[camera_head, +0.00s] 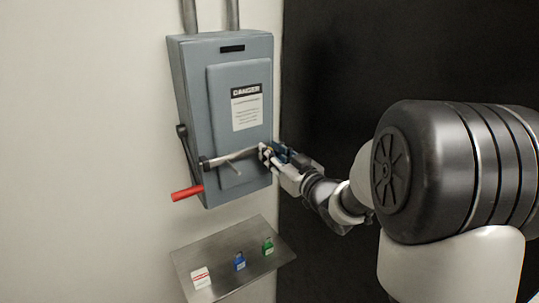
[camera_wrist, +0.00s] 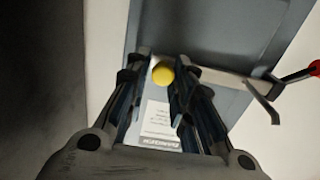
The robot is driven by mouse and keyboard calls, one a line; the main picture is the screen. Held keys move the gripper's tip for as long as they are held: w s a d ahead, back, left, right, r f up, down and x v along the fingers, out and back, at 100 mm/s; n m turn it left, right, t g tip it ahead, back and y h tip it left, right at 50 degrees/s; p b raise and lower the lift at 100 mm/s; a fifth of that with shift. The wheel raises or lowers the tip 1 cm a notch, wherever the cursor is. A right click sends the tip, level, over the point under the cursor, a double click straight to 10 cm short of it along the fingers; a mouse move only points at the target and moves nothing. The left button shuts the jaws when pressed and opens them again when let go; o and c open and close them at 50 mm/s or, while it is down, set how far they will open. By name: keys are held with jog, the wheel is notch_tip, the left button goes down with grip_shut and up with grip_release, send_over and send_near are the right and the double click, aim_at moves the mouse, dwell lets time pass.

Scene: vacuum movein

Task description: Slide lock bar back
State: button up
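The lock bar (camera_head: 232,156) is a light metal rod lying across the front of a grey electrical box (camera_head: 195,95), with a short bent handle on it. In the wrist view the bar (camera_wrist: 222,77) runs to the right from near my fingers, and its bent handle (camera_wrist: 262,102) shows. My gripper (camera_head: 266,154) is at the bar's right end, by the box's right edge. In the wrist view my gripper (camera_wrist: 163,70) has its fingers apart, with a round yellow knob (camera_wrist: 163,74) between the tips. The knob is close to the right finger; contact is unclear.
A lever with a red grip (camera_head: 187,193) is on the box's left side. A danger label (camera_head: 246,108) is on the door. Below, a metal shelf (camera_head: 215,255) holds a red-and-white item (camera_head: 200,278), a blue padlock (camera_head: 239,262) and a green padlock (camera_head: 268,247).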

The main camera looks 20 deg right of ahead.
jog(key=o, duration=0.4)
jog(key=shift+w+d, duration=0.1)
jog(key=shift+d, duration=0.1)
jog(key=shift+c, duration=0.2)
jog(key=v, duration=1.2)
